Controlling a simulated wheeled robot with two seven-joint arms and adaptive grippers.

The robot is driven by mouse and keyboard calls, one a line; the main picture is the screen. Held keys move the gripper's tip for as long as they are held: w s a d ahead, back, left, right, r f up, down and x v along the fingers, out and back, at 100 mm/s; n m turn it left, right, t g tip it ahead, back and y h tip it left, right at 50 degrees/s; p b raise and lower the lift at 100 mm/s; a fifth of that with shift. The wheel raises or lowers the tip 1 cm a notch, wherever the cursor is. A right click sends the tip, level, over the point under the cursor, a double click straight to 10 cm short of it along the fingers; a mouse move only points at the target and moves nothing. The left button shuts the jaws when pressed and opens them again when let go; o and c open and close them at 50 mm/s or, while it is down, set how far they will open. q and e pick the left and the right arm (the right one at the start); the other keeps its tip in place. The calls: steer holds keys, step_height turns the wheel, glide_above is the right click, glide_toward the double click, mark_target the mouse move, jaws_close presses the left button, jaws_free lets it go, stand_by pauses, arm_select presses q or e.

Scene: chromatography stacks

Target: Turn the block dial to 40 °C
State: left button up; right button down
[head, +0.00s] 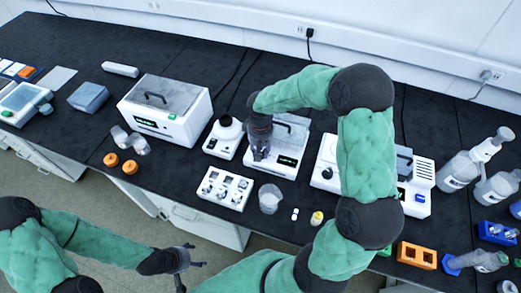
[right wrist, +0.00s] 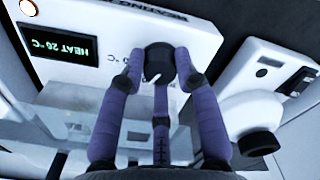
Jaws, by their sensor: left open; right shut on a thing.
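The heating block (head: 271,170) is a white unit with a grey lid, standing in the middle of the black bench. In the right wrist view its lit display (right wrist: 60,40) reads HEAT 20 °C. The black dial (right wrist: 158,62), with a pale pointer mark, sits on its front panel. My right gripper (head: 259,152) reaches down onto the block's front, and in the wrist view its purple fingers are closed around the dial. The dial is hidden by the gripper in the head view. My left gripper (head: 197,258) is open and empty, in front of the bench.
A small white mixer (head: 223,138) stands close at the block's left. A white vial rack (head: 224,189) and a beaker (head: 270,200) stand in front. A larger white instrument (head: 330,165) is at the right, partly behind my right arm. An orange rack (head: 417,255) lies further right.

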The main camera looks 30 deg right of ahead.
stand_by(0.3)
steer(key=c, duration=0.9)
jaws_free()
steer(key=shift+r, duration=0.1)
step_height(320, 180, up, 12)
